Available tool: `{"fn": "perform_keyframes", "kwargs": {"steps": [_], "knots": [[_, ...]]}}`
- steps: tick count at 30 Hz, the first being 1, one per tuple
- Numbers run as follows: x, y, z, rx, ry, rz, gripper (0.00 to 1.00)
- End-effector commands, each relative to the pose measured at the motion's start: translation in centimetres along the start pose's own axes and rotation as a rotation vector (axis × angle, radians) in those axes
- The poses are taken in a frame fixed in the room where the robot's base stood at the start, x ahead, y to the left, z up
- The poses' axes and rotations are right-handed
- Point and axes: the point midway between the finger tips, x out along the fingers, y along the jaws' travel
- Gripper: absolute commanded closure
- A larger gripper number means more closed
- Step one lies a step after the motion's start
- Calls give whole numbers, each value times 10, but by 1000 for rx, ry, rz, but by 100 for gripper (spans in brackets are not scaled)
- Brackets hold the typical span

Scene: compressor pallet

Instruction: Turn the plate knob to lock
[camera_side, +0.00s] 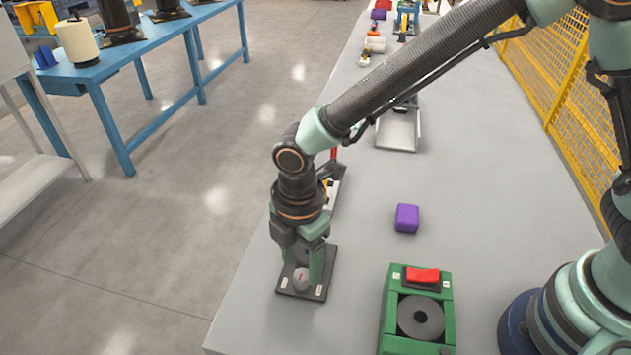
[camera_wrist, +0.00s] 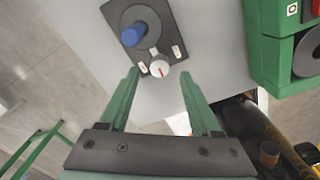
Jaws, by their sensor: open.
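A dark plate (camera_side: 314,256) lies near the front left edge of the bench; it also shows in the wrist view (camera_wrist: 171,22). On it is a pale round knob (camera_side: 301,279) with a red line, seen in the wrist view (camera_wrist: 159,68) between two small white labels. My gripper (camera_side: 302,278) points down over the plate, open, with a finger on each side of the pale knob. In the wrist view its fingertips (camera_wrist: 160,72) show gaps to the knob.
A green box (camera_side: 391,312) with a red rocker switch (camera_side: 422,275) and a grey disc (camera_side: 421,318) stands right of the plate. A purple block (camera_side: 407,218) lies behind it. A metal tray (camera_side: 397,132) is farther back. Bare bench lies between the plate and the green box.

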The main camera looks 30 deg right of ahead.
Motion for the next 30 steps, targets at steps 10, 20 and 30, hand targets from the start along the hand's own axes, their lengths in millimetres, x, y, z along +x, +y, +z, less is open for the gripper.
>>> {"fn": "perform_keyframes", "kwargs": {"steps": [10, 20, 30], "knots": [[27, 0, 0, 1, 0, 1, 36], [27, 0, 0, 1, 1, 1, 70], [27, 0, 0, 12, 0, 0, 100]]}}
